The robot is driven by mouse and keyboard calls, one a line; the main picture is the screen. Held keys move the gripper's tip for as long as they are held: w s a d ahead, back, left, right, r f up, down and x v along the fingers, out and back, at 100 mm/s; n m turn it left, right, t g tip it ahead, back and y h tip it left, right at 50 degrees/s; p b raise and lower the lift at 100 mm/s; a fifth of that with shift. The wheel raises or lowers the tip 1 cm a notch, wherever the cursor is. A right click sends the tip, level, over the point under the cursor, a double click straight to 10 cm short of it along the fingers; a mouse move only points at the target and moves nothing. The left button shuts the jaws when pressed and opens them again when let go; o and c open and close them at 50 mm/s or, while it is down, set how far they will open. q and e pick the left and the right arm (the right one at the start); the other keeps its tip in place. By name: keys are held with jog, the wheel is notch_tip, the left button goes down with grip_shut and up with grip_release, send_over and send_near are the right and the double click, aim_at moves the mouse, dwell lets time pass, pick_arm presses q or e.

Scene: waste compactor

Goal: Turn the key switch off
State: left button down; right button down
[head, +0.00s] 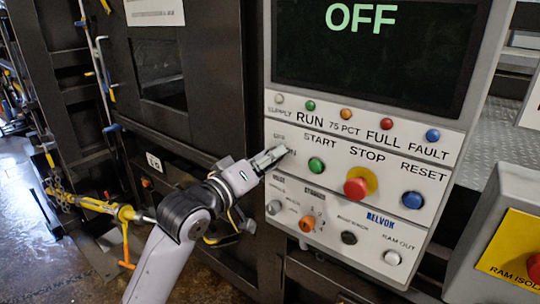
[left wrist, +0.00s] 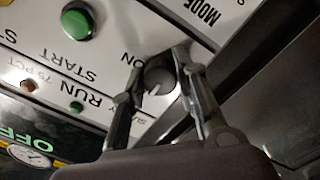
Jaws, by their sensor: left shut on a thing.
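My left gripper (head: 280,153) reaches the upper left of the button panel (head: 330,225), beside the green START button (head: 316,165). It hides the key switch in the head view. In the left wrist view, the dark round key switch (left wrist: 158,78) with a pale pointer mark sits between the two fingers of the left gripper (left wrist: 160,70). The fingers are shut on it, one on each side. An ON label is printed beside it. The display (head: 375,50) above reads OFF in green letters. My right gripper is not in view.
A red STOP button (head: 356,187) on a yellow disc and a blue RESET button (head: 413,200) stand right of START. An orange selector (head: 307,223) and other knobs lie below. A yellow-faced isolator box (head: 515,248) stands at the right edge. Dark machine doors are behind my arm.

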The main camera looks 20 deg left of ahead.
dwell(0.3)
pick_arm(q)
jog(key=c, duration=1.2)
grip_release()
jog(key=shift+c, duration=0.2)
jog(key=v, duration=0.7)
jog(key=shift+s, duration=0.25)
jog(key=shift+a, duration=0.1)
